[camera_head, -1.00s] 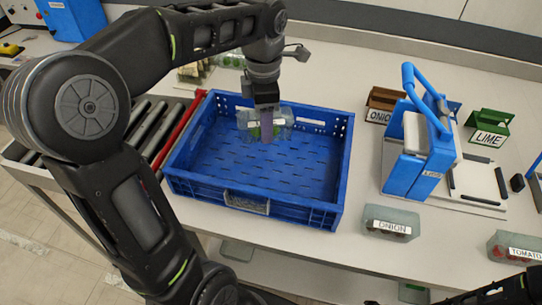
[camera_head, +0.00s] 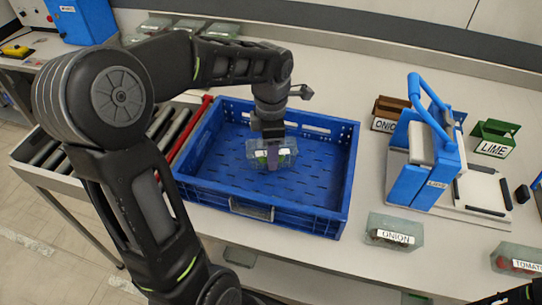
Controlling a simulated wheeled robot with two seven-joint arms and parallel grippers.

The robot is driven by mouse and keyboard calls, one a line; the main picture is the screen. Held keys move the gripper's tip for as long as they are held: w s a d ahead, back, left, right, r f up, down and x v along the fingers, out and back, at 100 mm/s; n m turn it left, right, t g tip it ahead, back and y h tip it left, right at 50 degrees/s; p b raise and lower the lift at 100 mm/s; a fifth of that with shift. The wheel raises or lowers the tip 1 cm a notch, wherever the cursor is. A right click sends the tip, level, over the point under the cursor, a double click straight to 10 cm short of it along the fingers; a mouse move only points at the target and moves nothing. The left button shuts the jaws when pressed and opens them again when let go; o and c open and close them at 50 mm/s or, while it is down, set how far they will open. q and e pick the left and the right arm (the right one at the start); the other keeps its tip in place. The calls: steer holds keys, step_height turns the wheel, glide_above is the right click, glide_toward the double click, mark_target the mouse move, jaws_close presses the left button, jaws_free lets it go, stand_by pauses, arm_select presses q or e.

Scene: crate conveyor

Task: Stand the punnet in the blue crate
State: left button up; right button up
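The punnet (camera_head: 289,152) is a clear box with green and white showing in it. It is inside the blue crate (camera_head: 248,209), towards the back and middle. My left gripper (camera_head: 272,158) reaches down over the punnet from above, with one finger in front of its near side. The other finger is hidden behind the punnet. The gripper appears shut on the punnet. I cannot tell whether the punnet's base touches the crate floor. Only a dark part of my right arm shows at the bottom right corner; its gripper is out of view.
A red bar (camera_head: 190,135) and rollers lie left of the crate. A blue-handled device (camera_head: 430,165) stands to the right, with a brown onion box (camera_head: 388,112) and a green lime box (camera_head: 494,140). A labelled onion punnet (camera_head: 394,232) sits at front right. The crate's front floor looks clear.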

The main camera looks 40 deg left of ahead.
arm_select(q)
steer(key=shift+f, duration=1.4)
steer(key=shift+f, duration=0.25)
steer(key=o, duration=1.3)
steer(key=shift+r, duration=0.1)
steer(key=shift+o, duration=0.2)
steer(key=shift+r, duration=0.15)
step_height(320, 180, up, 12)
steer(key=shift+r, duration=0.1)
